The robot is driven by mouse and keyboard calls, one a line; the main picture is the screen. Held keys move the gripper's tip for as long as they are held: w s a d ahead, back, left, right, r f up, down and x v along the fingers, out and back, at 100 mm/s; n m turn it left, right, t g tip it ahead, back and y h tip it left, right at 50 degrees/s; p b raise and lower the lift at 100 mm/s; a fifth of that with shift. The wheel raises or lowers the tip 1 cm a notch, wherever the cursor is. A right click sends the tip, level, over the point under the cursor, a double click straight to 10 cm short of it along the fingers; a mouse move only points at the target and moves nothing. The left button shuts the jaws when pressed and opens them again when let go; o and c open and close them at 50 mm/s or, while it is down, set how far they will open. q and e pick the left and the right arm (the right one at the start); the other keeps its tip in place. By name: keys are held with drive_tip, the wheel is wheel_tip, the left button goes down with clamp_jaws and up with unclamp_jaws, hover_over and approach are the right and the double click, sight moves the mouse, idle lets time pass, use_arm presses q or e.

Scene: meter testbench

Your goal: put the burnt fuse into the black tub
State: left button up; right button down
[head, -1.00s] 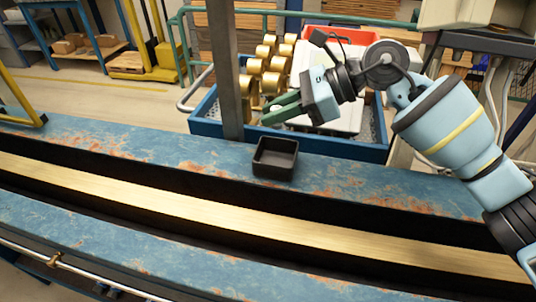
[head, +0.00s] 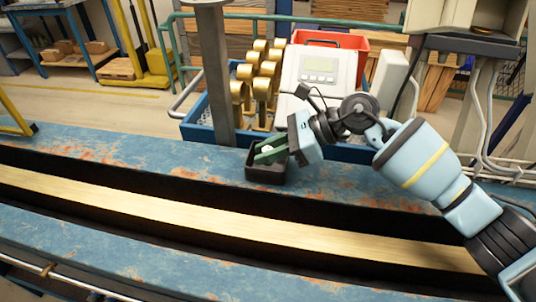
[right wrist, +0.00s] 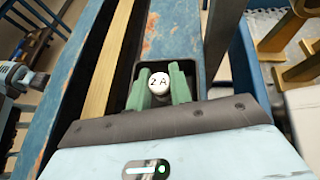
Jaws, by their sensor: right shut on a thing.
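The black tub (head: 262,176) stands on the blue, rust-marked bench ledge, upright and open at the top. My right gripper (head: 265,153) has its green fingers over the tub's opening. It is shut on a fuse, whose white end marked "2 A" (right wrist: 159,83) shows between the fingers in the right wrist view. The dark tub (right wrist: 198,73) frames the fingertips there. How deep the fuse sits below the rim, and any burn marks on it, I cannot tell.
Behind the tub, a blue tray (head: 205,133) holds a white meter (head: 318,72) and several brass pieces (head: 240,92). A grey post (head: 215,75) rises behind the tub at its left. A brass strip (head: 190,206) runs along the bench in front. The ledge left of the tub is clear.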

drive_tip(key=shift+f, duration=0.75)
drive_tip(key=shift+f, duration=0.1)
drive_tip(key=shift+f, duration=0.15)
drive_tip(key=c, duration=1.5)
unclamp_jaws()
drive_tip(key=shift+c, duration=0.2)
drive_tip(key=shift+r, duration=0.35)
drive_tip(key=b+v, duration=0.1)
drive_tip(key=v, duration=1.1)
drive_tip(key=shift+s+f, duration=0.1)
